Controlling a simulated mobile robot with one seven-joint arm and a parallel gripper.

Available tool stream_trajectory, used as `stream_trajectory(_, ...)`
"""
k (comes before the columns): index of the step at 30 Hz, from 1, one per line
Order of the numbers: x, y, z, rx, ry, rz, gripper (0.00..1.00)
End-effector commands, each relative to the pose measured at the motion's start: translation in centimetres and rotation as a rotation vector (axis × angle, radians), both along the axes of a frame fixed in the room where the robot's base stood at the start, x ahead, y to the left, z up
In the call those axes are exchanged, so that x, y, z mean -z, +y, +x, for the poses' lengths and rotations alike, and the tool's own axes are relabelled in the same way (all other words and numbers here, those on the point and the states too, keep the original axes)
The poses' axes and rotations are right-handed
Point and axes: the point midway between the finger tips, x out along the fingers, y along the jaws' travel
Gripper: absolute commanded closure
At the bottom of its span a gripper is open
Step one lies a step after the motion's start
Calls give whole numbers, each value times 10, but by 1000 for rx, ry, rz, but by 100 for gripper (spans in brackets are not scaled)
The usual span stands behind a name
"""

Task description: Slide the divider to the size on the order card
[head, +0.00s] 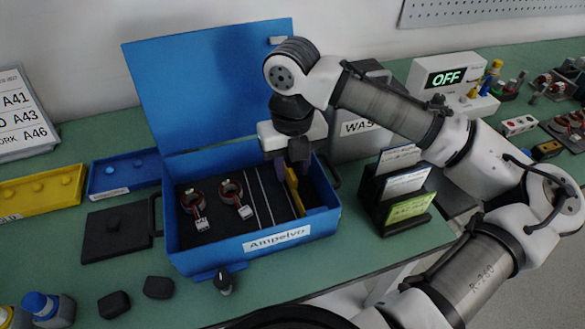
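A blue case (209,262) labelled "Ampelvo" stands on the green bench with its lid (205,85) raised behind it. A yellow strip, apparently the divider (294,192), stands in the right part of the case, with a dark open space to its right. My gripper (290,172) points down into the case at the far end of the yellow strip; its dark fingers overlap it, and whether they grip it is unclear. A black rack holds several cards, including a yellow-green card (409,208), to the right of the case; their small text is unreadable. None is identifiable as the order card.
Two ring-shaped stators (231,190) and thin pale rods (260,195) lie in the case's dark insert. A grey box (345,138) marked "WAS…" stands behind my arm. A black plate (118,232) lies left. A display (445,78) reads "OFF".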

Motion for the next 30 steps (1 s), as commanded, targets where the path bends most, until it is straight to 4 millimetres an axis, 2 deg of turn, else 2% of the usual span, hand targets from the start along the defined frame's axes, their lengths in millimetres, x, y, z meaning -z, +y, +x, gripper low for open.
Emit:
stream_trajectory(6, 14, 0, 0, -1, 0, 0, 67)
stream_trajectory(14, 15, 0, 0, -1, 0, 0, 67)
stream_trajectory(21, 15, 0, 0, -1, 0, 0, 99)
stream_trajectory(30, 15, 0, 0, -1, 0, 0, 100)
